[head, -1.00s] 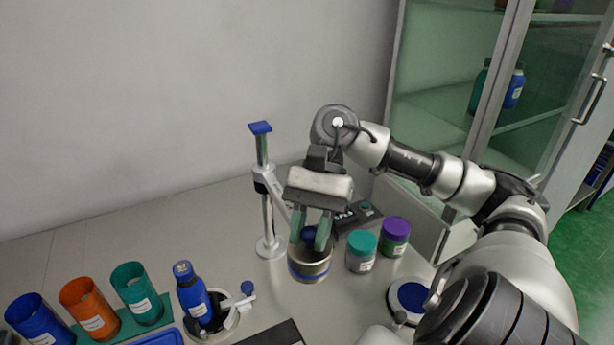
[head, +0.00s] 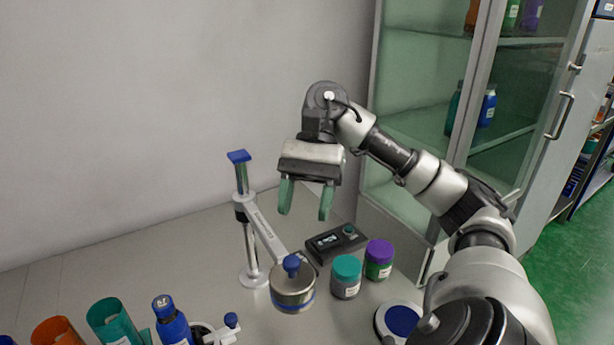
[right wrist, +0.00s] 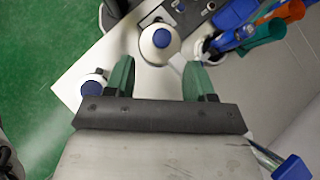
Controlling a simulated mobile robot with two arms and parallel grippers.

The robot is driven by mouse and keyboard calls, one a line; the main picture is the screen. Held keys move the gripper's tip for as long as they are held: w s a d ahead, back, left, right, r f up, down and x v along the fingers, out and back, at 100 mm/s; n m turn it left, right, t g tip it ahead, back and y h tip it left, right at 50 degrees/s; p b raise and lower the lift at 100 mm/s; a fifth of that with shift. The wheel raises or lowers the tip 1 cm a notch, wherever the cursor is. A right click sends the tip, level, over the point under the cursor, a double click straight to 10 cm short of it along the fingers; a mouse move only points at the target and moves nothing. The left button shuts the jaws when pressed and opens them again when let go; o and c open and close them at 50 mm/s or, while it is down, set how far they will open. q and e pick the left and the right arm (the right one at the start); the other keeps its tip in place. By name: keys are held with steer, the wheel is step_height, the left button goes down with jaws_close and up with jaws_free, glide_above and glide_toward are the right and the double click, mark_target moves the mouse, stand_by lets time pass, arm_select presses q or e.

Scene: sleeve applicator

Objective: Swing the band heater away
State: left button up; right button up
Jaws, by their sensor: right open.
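The band heater (head: 293,297) is a metal ring with a blue stripe and a blue knob (head: 291,264) on top. It sits at the end of a grey swing arm (head: 266,234) that reaches rightward and forward from an upright post (head: 248,245) with a blue cap. My right gripper (head: 304,214) is open and empty, above and apart from the knob, with its green fingers pointing down. The left gripper is not in view.
A black control box (head: 335,243), a teal-lidded jar (head: 346,277) and a purple-lidded jar (head: 378,259) stand right of the heater. A white and blue round dish (head: 400,320) is nearer. A blue bottle (head: 173,326) and cups stand at front left. A glass cabinet (head: 420,130) rises behind.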

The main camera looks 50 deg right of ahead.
steer(key=shift+v, duration=1.05)
